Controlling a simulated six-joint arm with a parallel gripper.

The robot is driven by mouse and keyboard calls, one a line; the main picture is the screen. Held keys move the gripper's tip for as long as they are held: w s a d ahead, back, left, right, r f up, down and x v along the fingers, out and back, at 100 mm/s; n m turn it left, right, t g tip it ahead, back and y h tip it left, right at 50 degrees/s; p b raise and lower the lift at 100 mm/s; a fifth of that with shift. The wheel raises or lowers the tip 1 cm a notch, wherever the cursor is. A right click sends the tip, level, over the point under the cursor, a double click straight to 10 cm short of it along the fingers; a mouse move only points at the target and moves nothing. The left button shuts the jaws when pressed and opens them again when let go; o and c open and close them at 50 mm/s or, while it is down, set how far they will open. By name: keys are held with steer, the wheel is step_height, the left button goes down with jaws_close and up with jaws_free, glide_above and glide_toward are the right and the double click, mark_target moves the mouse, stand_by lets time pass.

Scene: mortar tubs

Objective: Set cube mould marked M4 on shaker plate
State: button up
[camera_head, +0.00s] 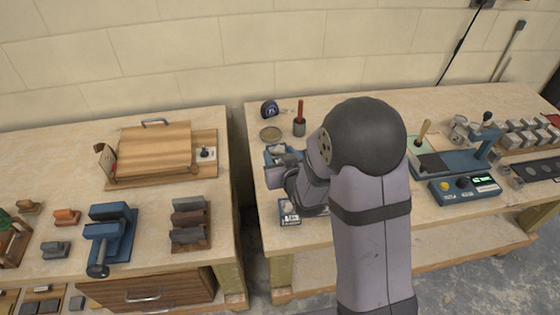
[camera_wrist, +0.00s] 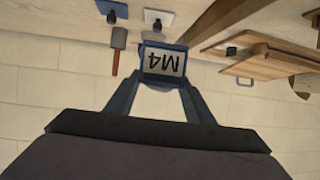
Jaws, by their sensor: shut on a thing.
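The cube mould marked M4 (camera_wrist: 163,62) is a blue block with a white label, upside down in the wrist view. My gripper (camera_wrist: 163,78) is shut on it, with one blue finger on each side. In the head view my arm covers much of the right bench, and my gripper (camera_head: 278,160) shows only partly, above the bench's left end. A blue base with a dark flat plate (camera_head: 432,163) stands right of my arm; I cannot tell for sure that it is the shaker plate.
A blue box with a lit display (camera_head: 465,187) stands in front of that base. A gap separates the left bench (camera_head: 70,160).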

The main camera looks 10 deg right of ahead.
steer(key=shift+r, duration=0.25)
steer(key=s+d+r+m+h+b, duration=0.1)
steer(key=s+d+r+m+h, duration=0.1)
steer(key=d, duration=0.9)
steer(key=s+d+r+m+h+b, duration=0.1)
steer(key=s+d+r+h, duration=0.1)
steer(key=d, duration=0.9)
steer(key=s+d+r+m+h+b, duration=0.1)
steer(key=s+d+r+m+h, duration=0.1)
steer(key=d, duration=1)
steer(key=a+f+n+y, duration=0.2)
steer(key=a+n+y, duration=0.2)
steer(key=a, duration=0.4)
steer(key=shift+w+a+f+y, duration=0.15)
steer(key=shift+w+a+y, duration=0.25)
steer(key=shift+w+y, duration=0.1)
steer(key=shift+f, duration=5)
